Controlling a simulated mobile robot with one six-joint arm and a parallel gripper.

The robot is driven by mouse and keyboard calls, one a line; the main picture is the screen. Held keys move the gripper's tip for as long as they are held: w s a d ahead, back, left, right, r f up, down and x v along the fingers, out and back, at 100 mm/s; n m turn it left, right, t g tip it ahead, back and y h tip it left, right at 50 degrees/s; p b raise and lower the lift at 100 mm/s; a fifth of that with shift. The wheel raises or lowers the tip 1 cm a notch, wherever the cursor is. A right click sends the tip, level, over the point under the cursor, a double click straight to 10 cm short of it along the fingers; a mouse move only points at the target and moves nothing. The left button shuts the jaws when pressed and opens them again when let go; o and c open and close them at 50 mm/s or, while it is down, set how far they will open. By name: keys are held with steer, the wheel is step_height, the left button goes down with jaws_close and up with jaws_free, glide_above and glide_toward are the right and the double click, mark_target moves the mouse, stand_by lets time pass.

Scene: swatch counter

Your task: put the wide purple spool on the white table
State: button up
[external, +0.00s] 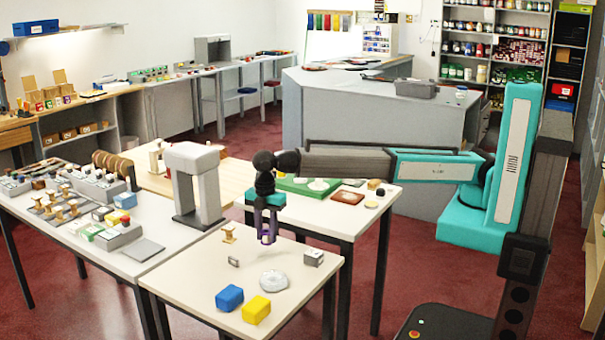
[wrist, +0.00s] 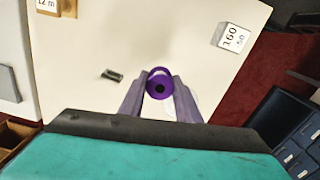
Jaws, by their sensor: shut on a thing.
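The purple spool (wrist: 159,84) is between the two fingers of my gripper (wrist: 160,98) in the wrist view, its round end with a dark centre hole facing the camera. In the external view the purple spool (external: 268,237) shows low between the fingertips of my gripper (external: 267,232), which points down. My gripper is shut on the spool. It is over the white table (external: 200,272) at the front; the spool looks a little above the top, though the exact gap is hard to tell.
On the white table are a blue block (external: 229,298), a yellow block (external: 256,309), a pale round object (external: 274,281), a small grey box (external: 314,258), a wooden spool (external: 229,233) and a small dark piece (external: 233,262). A grey arch-shaped stand (external: 193,185) rises behind. The table's middle left is clear.

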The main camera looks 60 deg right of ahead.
steer(key=shift+f+p, duration=0.6)
steer(key=shift+f, duration=2.1)
steer(key=shift+f+p, duration=0.55)
steer(key=shift+f, duration=1.3)
steer(key=shift+f, duration=0.15)
steer(key=o, duration=1)
steer(key=shift+r, duration=0.2)
steer(key=shift+r+b, duration=1.25)
steer(key=shift+r, duration=4.7)
steer(key=shift+o, duration=0.6)
